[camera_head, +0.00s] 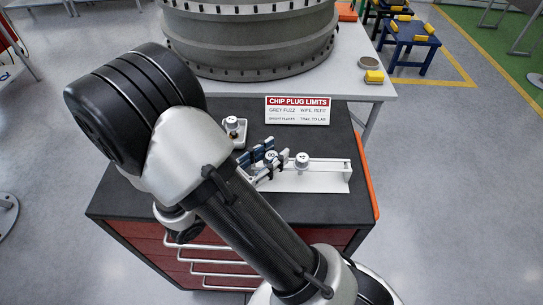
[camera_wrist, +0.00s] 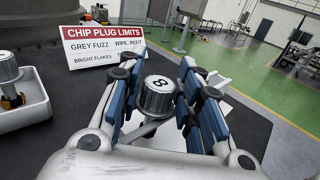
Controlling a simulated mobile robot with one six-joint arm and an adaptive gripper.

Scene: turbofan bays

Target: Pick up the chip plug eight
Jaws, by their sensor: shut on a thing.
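The chip plug eight (camera_wrist: 157,96) is a short silver cylinder with a dark 8 on its pale top. It sits between the two blue-padded fingers of my gripper (camera_wrist: 158,105) in the wrist view, and the fingers are shut on it. I cannot tell whether the plug still touches the rack.
A white tray (camera_wrist: 35,112) holds a silver plug (camera_wrist: 8,68). A chip plug limits sign (camera_head: 298,110) stands at the cart's back. A large grey engine ring (camera_head: 250,40) rests on the table behind.

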